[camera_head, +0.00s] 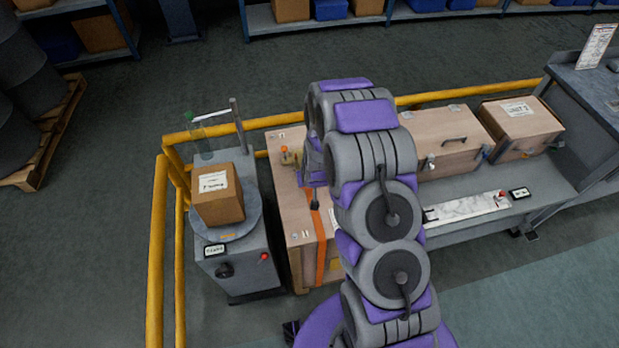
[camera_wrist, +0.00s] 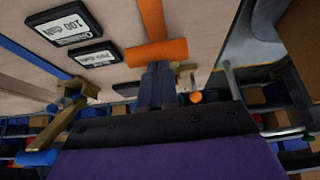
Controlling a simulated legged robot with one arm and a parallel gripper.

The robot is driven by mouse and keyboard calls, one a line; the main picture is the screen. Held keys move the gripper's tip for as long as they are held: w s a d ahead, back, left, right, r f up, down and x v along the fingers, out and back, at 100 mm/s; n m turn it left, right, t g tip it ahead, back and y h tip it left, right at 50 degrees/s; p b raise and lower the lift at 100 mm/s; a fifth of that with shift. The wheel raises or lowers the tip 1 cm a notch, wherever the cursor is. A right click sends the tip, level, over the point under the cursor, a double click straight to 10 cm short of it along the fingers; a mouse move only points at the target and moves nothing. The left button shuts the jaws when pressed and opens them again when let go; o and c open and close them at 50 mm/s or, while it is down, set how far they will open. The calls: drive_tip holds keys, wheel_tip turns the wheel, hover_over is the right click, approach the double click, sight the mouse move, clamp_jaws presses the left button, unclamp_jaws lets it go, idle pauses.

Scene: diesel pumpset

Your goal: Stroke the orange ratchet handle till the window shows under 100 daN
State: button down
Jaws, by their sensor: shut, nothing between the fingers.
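My gripper (camera_wrist: 158,85) is shut and empty, its dark fingers in front of an orange bar (camera_wrist: 157,52) at the end of an orange strap (camera_wrist: 152,15). Just right of the fingers in the wrist view is brass hardware with an orange knob (camera_wrist: 196,97), which looks like the ratchet handle's end; I cannot tell whether the fingers touch it. A display (camera_wrist: 65,26) appears upside down and seems to read 100 daN. A second display (camera_wrist: 95,55) beside it is too blurred to read surely.
Another brass fitting (camera_wrist: 62,112) with a blue end sits left in the wrist view. A wooden crate (camera_head: 300,255) stands between my arm and a grey stand with a cardboard box (camera_head: 217,196). Yellow rails (camera_head: 157,250) run behind and left. Open floor lies at lower right.

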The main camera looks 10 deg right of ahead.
drive_tip(key=shift+s+f, duration=0.4)
drive_tip(key=shift+s, duration=0.1)
drive_tip(key=r+p, duration=0.1)
drive_tip(key=r, duration=0.1)
drive_tip(key=w+r+p, duration=0.1)
drive_tip(key=r, duration=0.2)
drive_tip(key=shift+w, duration=0.2)
drive_tip(key=p+v, duration=0.1)
drive_tip(key=v, duration=0.8)
drive_tip(key=shift+s, duration=0.5)
idle(0.5)
